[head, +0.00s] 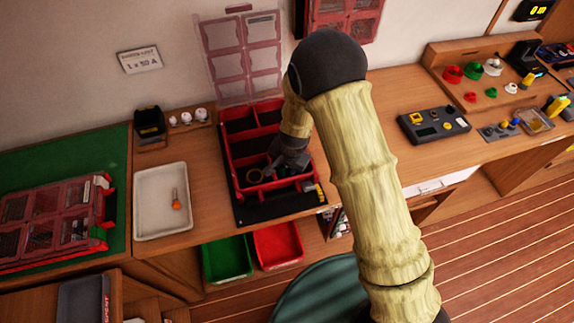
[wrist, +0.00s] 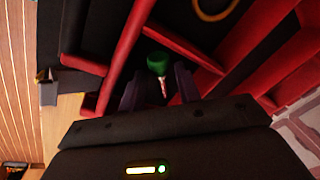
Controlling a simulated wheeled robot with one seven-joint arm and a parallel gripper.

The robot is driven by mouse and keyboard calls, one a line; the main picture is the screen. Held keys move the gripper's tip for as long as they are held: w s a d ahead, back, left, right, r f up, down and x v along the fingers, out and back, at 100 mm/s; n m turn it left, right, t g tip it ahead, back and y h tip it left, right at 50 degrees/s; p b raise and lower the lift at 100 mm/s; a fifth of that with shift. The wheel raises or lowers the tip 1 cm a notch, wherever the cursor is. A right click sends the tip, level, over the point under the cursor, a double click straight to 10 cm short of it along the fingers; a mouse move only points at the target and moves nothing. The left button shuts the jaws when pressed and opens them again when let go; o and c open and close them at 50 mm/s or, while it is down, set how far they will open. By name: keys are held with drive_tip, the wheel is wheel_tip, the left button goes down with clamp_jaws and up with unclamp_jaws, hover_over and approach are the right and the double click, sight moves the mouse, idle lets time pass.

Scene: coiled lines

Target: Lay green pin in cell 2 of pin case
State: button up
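The green pin (wrist: 159,64) shows in the wrist view, its green head and pale shank between the two fingers of my gripper (wrist: 160,76). A gap shows between the shank and each finger, so the fingers look open around it. The pin is at a black-floored compartment of the red pin case (wrist: 124,50). I cannot tell whether it rests on the floor. In the head view the pin case (head: 231,166) stands open with its lid (head: 228,66) raised behind. My gripper (head: 283,168) is down at its front cells and hides part of them; the pin is hidden there. Cell numbers are not readable.
A ring (head: 255,177) lies in a cell left of my gripper. A white tray (head: 150,221) with an orange-headed pin (head: 177,203) stands left of the case. Red dividers run close to the fingers. Green (head: 226,260) and red (head: 277,246) bins sit below.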

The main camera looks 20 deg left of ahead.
drive_tip(key=shift+d+f, duration=0.1)
drive_tip(key=shift+d, duration=0.05)
drive_tip(key=v, duration=1.2)
drive_tip(key=shift+b, duration=0.3)
drive_tip(key=s+d+r+n, duration=0.1)
drive_tip(key=s+d+r, duration=0.2)
drive_tip(key=d, duration=0.6)
drive_tip(key=s+d+r+h, duration=0.1)
drive_tip(key=s+d+r, duration=0.2)
drive_tip(key=d, duration=0.6)
drive_tip(key=s+d+r+n, duration=0.1)
drive_tip(key=s+d+r, duration=0.2)
drive_tip(key=d, duration=0.6)
drive_tip(key=shift+d+n+t+h, duration=0.25)
drive_tip(key=shift+n+t+h, duration=0.05)
drive_tip(key=shift+t, duration=0.1)
